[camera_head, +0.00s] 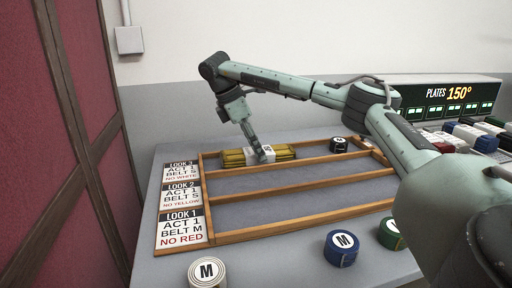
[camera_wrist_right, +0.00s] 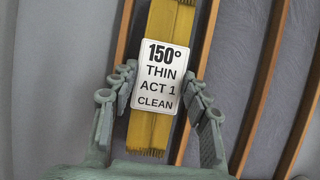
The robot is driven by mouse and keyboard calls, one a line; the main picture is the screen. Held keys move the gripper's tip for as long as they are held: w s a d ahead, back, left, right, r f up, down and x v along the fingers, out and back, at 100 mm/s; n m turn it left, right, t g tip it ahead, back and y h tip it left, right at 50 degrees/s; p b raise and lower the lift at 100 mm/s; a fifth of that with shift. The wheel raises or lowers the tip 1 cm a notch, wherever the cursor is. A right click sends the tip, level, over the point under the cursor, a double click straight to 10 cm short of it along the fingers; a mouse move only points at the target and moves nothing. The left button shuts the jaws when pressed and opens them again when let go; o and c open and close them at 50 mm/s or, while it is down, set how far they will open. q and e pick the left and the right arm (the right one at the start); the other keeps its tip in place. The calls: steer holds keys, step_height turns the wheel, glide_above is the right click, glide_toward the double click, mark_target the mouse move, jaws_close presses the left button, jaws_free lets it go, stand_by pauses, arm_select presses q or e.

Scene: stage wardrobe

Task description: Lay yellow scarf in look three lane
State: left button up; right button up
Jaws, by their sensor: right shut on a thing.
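The yellow scarf (camera_head: 236,158) is a folded, fringed bundle with a white tag. It is at the far lane of the wooden rack (camera_head: 300,230), beside the LOOK 3 sign (camera_head: 181,172). My right gripper (camera_head: 264,156) points down at its middle and is shut on it. In the right wrist view the scarf (camera_wrist_right: 160,30) runs lengthwise between the fingers (camera_wrist_right: 158,105); its tag (camera_wrist_right: 160,77) reads 150°, THIN, ACT 1, CLEAN. I cannot tell whether its underside touches the lane floor. My left gripper is not in view.
A black roll (camera_head: 338,145) sits at the right of the far lane. The nearer lanes look empty. White (camera_head: 207,273), blue (camera_head: 341,248) and green (camera_head: 390,233) rolls stand in front. A PLATES 150° display (camera_head: 450,95) and folded items (camera_head: 465,135) are at right.

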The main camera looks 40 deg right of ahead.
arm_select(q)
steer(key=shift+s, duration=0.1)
arm_select(e)
steer(key=o, duration=0.9)
steer(key=shift+w+a+r, duration=0.1)
steer(key=shift+r, duration=0.15)
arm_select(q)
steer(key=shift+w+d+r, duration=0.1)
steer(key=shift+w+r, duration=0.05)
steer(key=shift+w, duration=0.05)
arm_select(e)
steer(key=v, duration=1.1)
steer(key=shift+r, duration=0.25)
steer(key=shift+a, duration=0.1)
